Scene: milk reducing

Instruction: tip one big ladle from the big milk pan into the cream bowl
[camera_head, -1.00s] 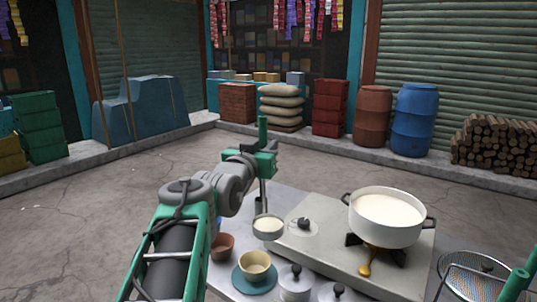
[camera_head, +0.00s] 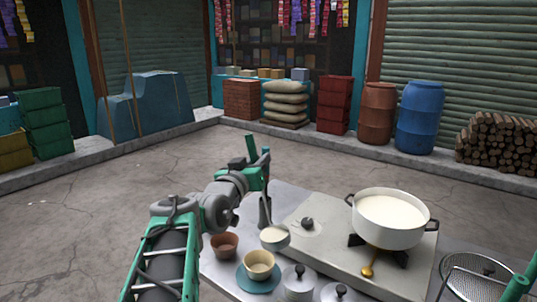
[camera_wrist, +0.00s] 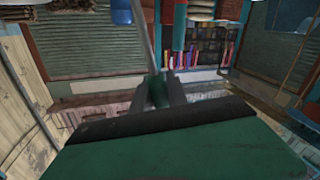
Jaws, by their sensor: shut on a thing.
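My gripper (camera_head: 261,168) is shut on the green handle of the big ladle. The handle also shows between the fingers in the wrist view (camera_wrist: 157,90). The ladle's cup (camera_head: 275,240) hangs low over the near table, holds white milk, and looks slightly tilted. In the picture it is just above and right of the cream bowl (camera_head: 259,271); I cannot tell whether it is over the rim. The cream-coloured bowl stands upright on a teal saucer (camera_head: 243,282). The big milk pan (camera_head: 390,234), white with dark handles, stands on the stove to the right, with milk in it.
A small brown bowl (camera_head: 224,251) stands left of the cream bowl. Lidded pots (camera_head: 298,284) stand close on its right. A grey upright container (camera_head: 265,212) is behind the ladle's cup. The stove (camera_head: 320,234) fills the table's middle. A wire strainer (camera_head: 478,276) lies far right.

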